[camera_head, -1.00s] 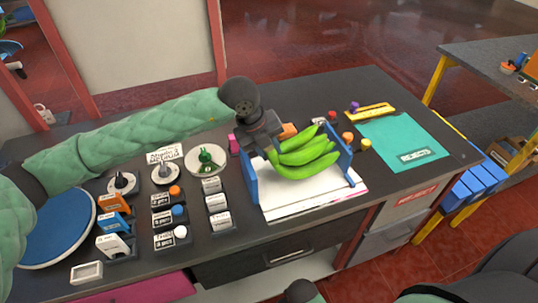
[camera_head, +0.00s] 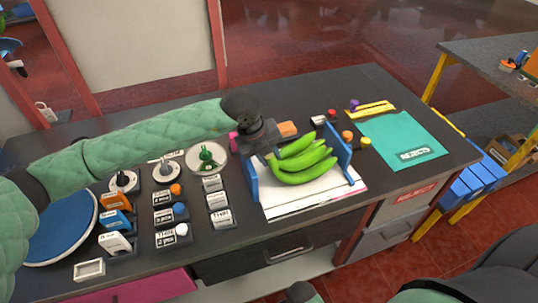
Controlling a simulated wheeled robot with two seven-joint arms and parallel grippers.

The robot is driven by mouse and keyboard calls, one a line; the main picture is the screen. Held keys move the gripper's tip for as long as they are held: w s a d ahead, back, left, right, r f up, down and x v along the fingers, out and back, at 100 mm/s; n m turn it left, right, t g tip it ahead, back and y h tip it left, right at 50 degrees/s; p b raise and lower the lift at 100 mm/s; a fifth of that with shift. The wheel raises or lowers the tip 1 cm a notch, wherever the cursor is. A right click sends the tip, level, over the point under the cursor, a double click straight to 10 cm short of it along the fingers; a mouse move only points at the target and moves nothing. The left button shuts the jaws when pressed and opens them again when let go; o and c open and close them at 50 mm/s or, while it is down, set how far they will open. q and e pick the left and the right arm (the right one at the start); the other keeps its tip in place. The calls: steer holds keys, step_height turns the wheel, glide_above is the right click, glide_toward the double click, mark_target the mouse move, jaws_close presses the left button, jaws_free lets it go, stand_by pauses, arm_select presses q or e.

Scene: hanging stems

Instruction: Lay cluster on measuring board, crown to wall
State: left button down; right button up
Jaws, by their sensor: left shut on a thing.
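A green banana cluster (camera_head: 303,163) lies over the white measuring board (camera_head: 310,196), its fingers pointing right. The board has a blue wall (camera_head: 252,178) at its left end and another blue upright (camera_head: 344,158) at its right. My left gripper (camera_head: 268,151) is shut on the crown end of the cluster, close to the left wall. The gripper hides the crown, so I cannot tell whether it touches the wall. My right gripper is not in view; only a dark rounded part shows at the bottom edge.
A teal rejects mat (camera_head: 400,138) lies right of the board. Several labelled blocks with coloured knobs (camera_head: 170,216) stand on the left. A blue round plate (camera_head: 62,228) is at the far left, and a white dish (camera_head: 206,158) sits behind the blocks.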

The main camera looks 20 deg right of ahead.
arm_select(q)
steer(key=c, duration=1.1)
jaws_free()
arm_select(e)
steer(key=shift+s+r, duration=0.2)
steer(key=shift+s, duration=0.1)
arm_select(q)
steer(key=shift+r, duration=0.1)
steer(key=shift+a+r, duration=0.15)
steer(key=shift+r, duration=0.15)
steer(key=shift+b+v, duration=0.4)
steer(key=shift+v, duration=0.4)
steer(key=b+v, duration=0.2)
steer(key=v, duration=0.7)
steer(key=shift+r+b, duration=0.3)
steer(key=shift+r, duration=0.05)
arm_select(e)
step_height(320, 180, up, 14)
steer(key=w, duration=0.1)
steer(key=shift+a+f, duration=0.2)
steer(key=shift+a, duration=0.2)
arm_select(q)
steer(key=shift+a, duration=0.15)
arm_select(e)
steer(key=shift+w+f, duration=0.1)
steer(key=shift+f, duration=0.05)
